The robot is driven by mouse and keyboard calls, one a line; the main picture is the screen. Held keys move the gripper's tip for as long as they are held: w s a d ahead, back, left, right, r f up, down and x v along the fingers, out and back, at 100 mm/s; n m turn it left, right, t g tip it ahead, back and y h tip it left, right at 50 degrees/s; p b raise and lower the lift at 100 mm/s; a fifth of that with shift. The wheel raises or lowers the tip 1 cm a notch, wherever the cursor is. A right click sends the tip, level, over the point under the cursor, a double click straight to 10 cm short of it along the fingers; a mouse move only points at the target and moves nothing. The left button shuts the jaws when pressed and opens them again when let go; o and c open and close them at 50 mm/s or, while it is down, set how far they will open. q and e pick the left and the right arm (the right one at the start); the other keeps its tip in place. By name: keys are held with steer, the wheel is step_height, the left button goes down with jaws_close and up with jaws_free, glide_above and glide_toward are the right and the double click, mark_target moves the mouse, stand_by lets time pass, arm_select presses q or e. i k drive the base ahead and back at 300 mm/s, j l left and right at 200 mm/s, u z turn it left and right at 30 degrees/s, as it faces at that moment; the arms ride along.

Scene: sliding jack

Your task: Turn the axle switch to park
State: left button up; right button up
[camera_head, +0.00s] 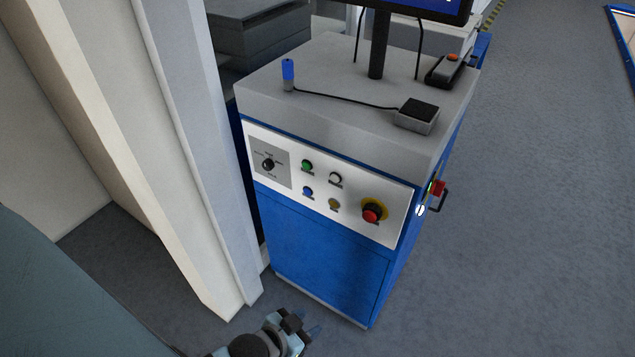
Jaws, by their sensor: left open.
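The axle switch (268,164) is a black rotary knob on a grey plate at the left end of the white control panel (335,215). The labels around it are too small to read, so I cannot tell its position. My left gripper (312,330) is at the bottom of the view, low in front of the blue cabinet (320,255) and well below the panel. It is open and holds nothing that I can see. It is apart from the switch. My right gripper is not in view.
Green (307,164), white, blue and yellow buttons and a red emergency stop (372,212) sit right of the switch. A pale column (190,130) stands close on the cabinet's left. A red-handled switch (438,190) is on its right side. Floor is clear at right.

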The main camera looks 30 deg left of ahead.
mark_target(268, 165)
steer(key=u, duration=1.4)
steer(key=i+j+z, duration=0.15)
steer(key=j, duration=0.3)
steer(key=i+j+z, duration=0.1)
steer(key=i+j, duration=0.2)
steer(key=j, duration=0.2)
steer(key=i+j+z, duration=0.15)
steer(key=j, duration=0.3)
steer(key=i+j+z, duration=0.15)
steer(key=j, duration=0.4)
steer(key=i+j+z, duration=0.15)
steer(key=j, duration=0.35)
steer(key=i+j+z, duration=0.1)
steer(key=j, duration=0.45)
steer(key=i+j+z, duration=0.15)
steer(key=j, duration=0.4)
steer(key=k, duration=0.05)
